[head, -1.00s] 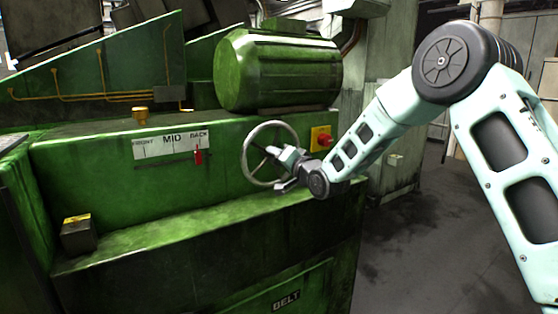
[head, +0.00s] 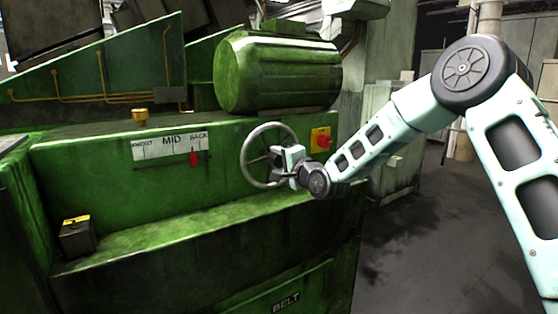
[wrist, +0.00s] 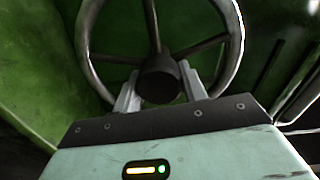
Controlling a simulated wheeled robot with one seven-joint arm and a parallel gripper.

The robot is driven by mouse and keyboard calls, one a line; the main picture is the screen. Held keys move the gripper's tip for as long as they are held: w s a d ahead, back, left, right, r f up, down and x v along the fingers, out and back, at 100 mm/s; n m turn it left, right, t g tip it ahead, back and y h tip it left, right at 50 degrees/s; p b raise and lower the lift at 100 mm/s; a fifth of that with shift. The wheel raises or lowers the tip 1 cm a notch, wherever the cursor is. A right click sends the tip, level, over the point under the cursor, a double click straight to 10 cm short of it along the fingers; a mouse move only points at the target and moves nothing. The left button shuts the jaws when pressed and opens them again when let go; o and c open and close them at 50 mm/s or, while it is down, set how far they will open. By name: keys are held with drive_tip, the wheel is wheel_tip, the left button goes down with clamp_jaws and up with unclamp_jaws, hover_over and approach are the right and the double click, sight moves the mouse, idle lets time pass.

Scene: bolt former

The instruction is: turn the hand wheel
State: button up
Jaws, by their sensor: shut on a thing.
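The hand wheel (head: 244,160) is a grey metal ring with spokes on the front of the green machine. In the wrist view its rim (wrist: 237,50) and spokes surround a dark round hub (wrist: 160,80). My gripper (head: 284,158) is at the wheel's middle right, facing the machine. In the wrist view the two pale fingers of my gripper (wrist: 160,92) stand on either side of the hub, shut on it. A red pointer (head: 194,158) sits under the scale (head: 170,145), between MID and BACK, nearer BACK.
A red knob on a yellow plate (head: 321,140) is just right of the wheel. A green motor drum (head: 280,72) is above it. A green ledge (head: 200,222) juts out below. A small box with a yellow top (head: 77,236) stands at left. Open floor (head: 420,250) lies to the right.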

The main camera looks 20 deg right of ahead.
idle(0.3)
drive_tip(key=o, duration=1.4)
drive_tip(key=v, duration=1.7)
drive_tip(key=shift+s+d, duration=0.1)
drive_tip(key=shift+s, duration=0.1)
